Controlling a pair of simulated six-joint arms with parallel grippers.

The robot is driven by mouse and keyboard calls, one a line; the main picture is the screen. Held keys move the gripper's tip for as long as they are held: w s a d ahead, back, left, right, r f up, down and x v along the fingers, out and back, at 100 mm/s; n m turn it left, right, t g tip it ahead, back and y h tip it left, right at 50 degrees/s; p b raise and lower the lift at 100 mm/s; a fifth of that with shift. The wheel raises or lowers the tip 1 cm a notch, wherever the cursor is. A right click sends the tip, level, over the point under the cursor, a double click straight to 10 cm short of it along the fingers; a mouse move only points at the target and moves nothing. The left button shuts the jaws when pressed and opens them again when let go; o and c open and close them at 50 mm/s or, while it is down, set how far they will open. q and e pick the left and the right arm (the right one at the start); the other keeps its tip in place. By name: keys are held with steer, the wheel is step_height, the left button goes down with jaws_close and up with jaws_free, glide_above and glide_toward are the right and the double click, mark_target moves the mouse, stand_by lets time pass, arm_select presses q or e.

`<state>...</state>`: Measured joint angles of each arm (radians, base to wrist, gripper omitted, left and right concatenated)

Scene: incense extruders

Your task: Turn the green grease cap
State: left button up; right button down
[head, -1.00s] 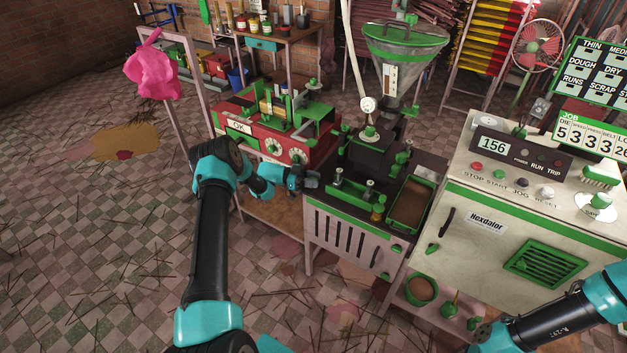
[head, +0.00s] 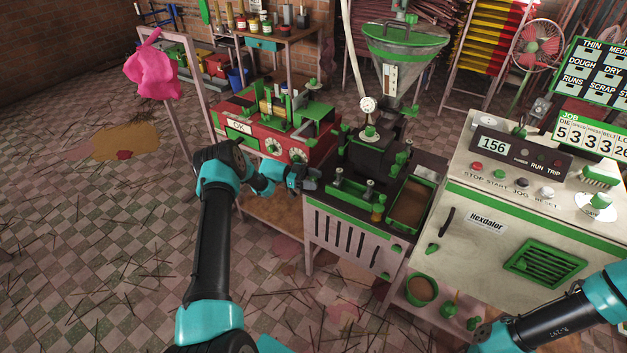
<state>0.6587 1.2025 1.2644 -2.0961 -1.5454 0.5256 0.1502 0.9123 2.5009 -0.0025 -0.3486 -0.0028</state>
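Several green caps and knobs show on the dark extruder (head: 372,160) in the middle of the head view. I cannot tell for sure which is the grease cap. A small amber fitting with a green part (head: 378,212) stands at the extruder table's front right, and a green knob (head: 400,158) sits on the extruder's right side. My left gripper (head: 314,180) is at the left edge of the extruder table, apart from these green parts. It is small and dark here, so its finger gap is unclear, and I see nothing held in it.
A red machine (head: 235,126) with white dials stands behind my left gripper. A green-rimmed tray (head: 432,203) lies at the extruder's right. A white control cabinet (head: 470,262) stands at the right. A steel hopper (head: 404,70) rises behind. Open tiled floor lies at the left.

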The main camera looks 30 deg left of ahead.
arm_select(q)
steer(key=v, duration=1.7)
steer(key=shift+a, duration=0.15)
